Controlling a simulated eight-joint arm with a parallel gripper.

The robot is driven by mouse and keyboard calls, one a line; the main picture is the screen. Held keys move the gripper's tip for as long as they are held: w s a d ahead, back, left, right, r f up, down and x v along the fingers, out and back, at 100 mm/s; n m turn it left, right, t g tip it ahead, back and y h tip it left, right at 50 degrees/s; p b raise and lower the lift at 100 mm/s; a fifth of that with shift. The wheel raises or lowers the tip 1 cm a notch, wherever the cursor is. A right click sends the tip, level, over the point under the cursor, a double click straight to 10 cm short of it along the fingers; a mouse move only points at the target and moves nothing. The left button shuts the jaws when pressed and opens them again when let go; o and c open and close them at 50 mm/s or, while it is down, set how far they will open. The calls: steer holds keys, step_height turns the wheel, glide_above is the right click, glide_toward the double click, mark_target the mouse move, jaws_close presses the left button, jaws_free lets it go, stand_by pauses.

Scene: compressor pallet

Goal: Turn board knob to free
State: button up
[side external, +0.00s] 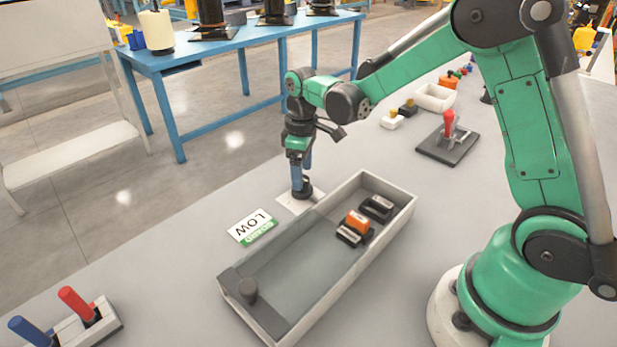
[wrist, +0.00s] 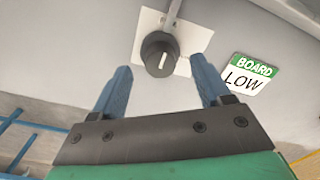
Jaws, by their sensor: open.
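The board knob is a black round knob with a white pointer line on a white square plate. In the wrist view the knob (wrist: 160,53) lies just beyond and between my two blue fingertips, with the plate (wrist: 190,42) around it. The pointer line runs nearly up and down in that view. My gripper (wrist: 163,80) is open, and neither finger visibly touches the knob. In the side view my gripper (side external: 302,180) points down over the knob (side external: 303,193), partly covering it. A white and green card reading BOARD LOW (side external: 252,227) lies beside the plate.
A grey tray (side external: 230,285) stands close by, holding orange and black blocks (side external: 357,222) and a dark peg. A red lever on a black base (side external: 447,140) stands behind it. Blue and red levers (side external: 75,305) are at front left.

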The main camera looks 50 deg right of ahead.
mark_target(304, 180)
steer(key=shift+r, duration=1.95)
steer(key=shift+s+r, duration=0.25)
steer(key=shift+r, duration=0.15)
steer(key=s+a+r+m+t, duration=0.3)
steer(key=s+r+m+t, duration=0.2)
steer(key=s, duration=0.5)
steer(key=shift+s+r+m+t, duration=0.2)
steer(key=shift+m+t, duration=0.1)
steer(key=shift+t, duration=0.8)
